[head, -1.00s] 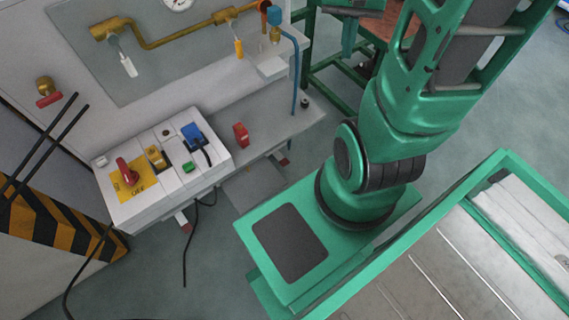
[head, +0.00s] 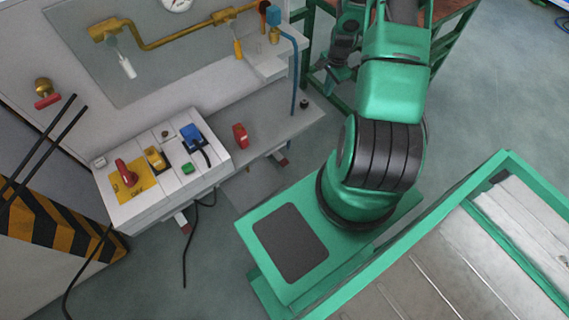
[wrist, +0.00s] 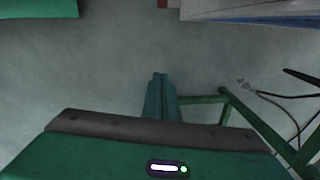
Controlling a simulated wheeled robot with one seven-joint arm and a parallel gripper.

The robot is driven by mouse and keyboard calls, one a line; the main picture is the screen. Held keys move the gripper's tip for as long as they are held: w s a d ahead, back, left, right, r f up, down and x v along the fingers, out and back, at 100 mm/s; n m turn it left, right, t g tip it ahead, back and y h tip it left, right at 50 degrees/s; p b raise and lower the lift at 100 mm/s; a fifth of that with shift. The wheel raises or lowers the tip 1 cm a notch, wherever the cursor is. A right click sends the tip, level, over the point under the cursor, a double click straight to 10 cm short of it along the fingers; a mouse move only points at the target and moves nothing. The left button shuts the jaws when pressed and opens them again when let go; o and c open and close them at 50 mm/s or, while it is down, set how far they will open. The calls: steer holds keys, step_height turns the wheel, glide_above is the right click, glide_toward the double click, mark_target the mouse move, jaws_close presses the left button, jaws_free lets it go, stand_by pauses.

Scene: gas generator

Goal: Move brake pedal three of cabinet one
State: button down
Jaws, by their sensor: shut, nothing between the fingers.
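My gripper (wrist: 159,82) is shut and empty in the wrist view, with its fingertips together over grey floor. In the head view my arm is raised at the upper right, beside the cabinet's end, and the gripper's fingers are not clear there. The grey cabinet (head: 105,155) fills the left of the head view. Small red-and-white parts, possibly pedals, stick out low under its front, one below the switch box (head: 182,221) and one under the ledge (head: 283,158). I cannot tell which is brake pedal three.
The switch box (head: 128,212) carries a red rotary handle (head: 126,172) and a blue plug (head: 193,135). A red part (head: 240,135) sits on the ledge. Black cables (head: 187,255) hang to the floor. A green frame (head: 313,75) stands behind my arm.

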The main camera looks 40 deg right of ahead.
step_height(320, 180, down, 15)
steer(key=m+t, duration=0.1)
steer(key=m, duration=0.3)
steer(key=m+t+y, duration=0.1)
steer(key=m+t, duration=0.2)
steer(key=m, duration=0.8)
glide_toward(284, 163)
steer(key=shift+s+d+r, duration=0.15)
steer(key=shift+d+r, duration=0.05)
steer(key=shift+r, duration=0.2)
steer(key=shift+x, duration=3.5)
